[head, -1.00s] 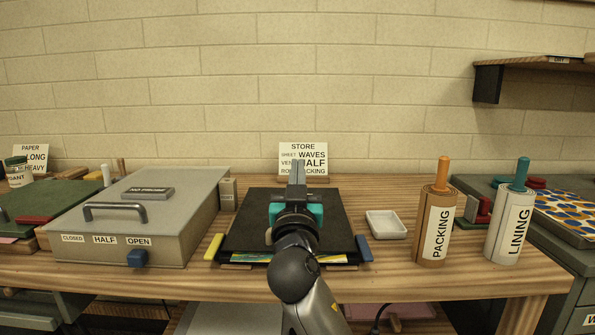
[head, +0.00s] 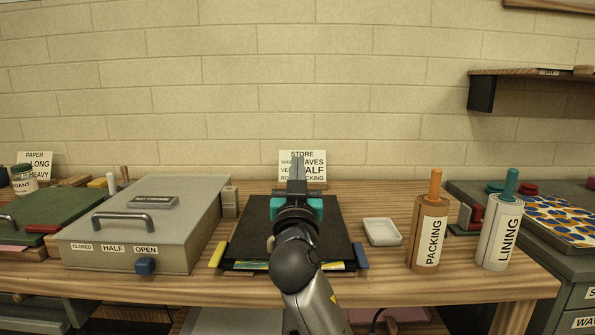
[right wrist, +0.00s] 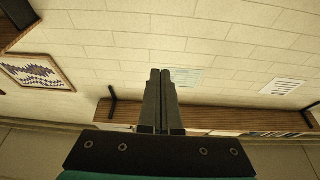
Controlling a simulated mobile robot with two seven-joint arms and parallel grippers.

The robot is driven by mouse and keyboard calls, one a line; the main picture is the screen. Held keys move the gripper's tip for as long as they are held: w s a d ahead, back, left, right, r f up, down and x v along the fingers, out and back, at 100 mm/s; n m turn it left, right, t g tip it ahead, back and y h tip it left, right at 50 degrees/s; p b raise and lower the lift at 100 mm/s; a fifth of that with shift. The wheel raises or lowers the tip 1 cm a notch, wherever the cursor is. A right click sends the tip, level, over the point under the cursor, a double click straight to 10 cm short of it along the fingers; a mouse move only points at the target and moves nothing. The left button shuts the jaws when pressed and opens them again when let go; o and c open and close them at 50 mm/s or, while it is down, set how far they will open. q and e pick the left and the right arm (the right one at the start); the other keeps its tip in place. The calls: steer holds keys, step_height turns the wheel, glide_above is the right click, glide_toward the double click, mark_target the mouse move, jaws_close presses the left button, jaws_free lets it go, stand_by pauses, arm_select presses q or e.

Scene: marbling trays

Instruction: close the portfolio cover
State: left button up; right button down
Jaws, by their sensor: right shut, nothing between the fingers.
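The portfolio is a flat black folder whose cover (head: 337,240) lies over its contents on the table. Colourful sheet edges (head: 338,266) show along its front edge. A yellow tab (head: 216,254) is at its front left corner and a blue tab (head: 361,255) at its front right. My right gripper (head: 297,162) is shut and empty, in front of the portfolio's middle in the head view, its fingers pointing up. It also shows shut in the right wrist view (right wrist: 160,76). My arm hides part of the cover. I cannot tell whether it touches the cover. My left gripper is not in view.
A grey box (head: 190,225) with a handle stands left of the portfolio. A white dish (head: 382,232), a PACKING roll (head: 429,240) and a LINING roll (head: 500,240) stand to the right. A STORE sign (head: 312,168) stands behind.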

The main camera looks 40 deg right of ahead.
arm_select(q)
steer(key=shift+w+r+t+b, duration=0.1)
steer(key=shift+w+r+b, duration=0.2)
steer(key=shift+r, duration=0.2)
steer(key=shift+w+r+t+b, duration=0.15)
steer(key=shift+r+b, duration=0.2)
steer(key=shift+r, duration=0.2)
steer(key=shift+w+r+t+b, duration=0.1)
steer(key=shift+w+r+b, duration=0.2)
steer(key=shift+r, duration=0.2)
arm_select(e)
steer(key=s+a+f, duration=0.4)
steer(key=s+f, duration=0.1)
steer(key=f, duration=0.2)
steer(key=shift+a, duration=0.15)
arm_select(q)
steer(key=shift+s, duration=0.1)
